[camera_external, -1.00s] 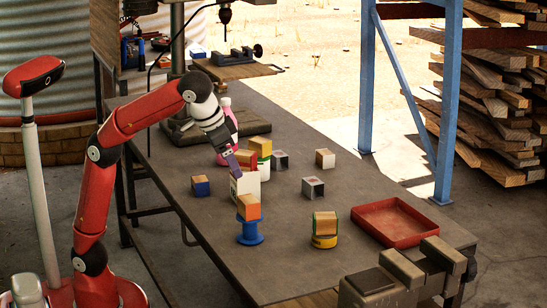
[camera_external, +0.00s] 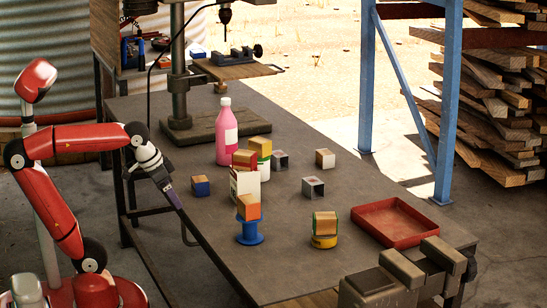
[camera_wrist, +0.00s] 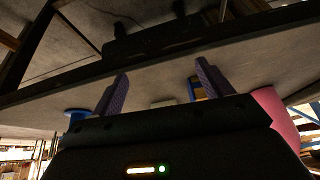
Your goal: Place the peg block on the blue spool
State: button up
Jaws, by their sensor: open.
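The blue spool (camera_external: 250,231) stands upright on the near part of the workbench. An orange-sided wooden block (camera_external: 248,207) rests on top of it, tilted in the picture; I cannot tell for sure that this is the peg block. My gripper (camera_external: 176,200) is open and empty at the bench's left edge, left of the spool and apart from it. In the wrist view my two purple fingers (camera_wrist: 161,70) are spread with nothing held between them. A blue piece, likely the spool (camera_wrist: 76,113), shows beyond the left finger.
A blue-sided block (camera_external: 200,187), pink bottle (camera_external: 226,138), white carton (camera_external: 246,184) with a red-sided block, and green-banded can (camera_external: 263,152) stand nearby. A green-sided block sits on a yellow tin (camera_external: 324,241). A red tray (camera_external: 393,222) lies at right.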

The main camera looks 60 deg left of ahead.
jog(key=s+a+f, duration=0.3)
jog(key=s+f, duration=0.2)
jog(key=f, duration=0.3)
jog(key=shift+a+n, duration=0.2)
jog(key=shift+n, duration=0.2)
dwell(0.6)
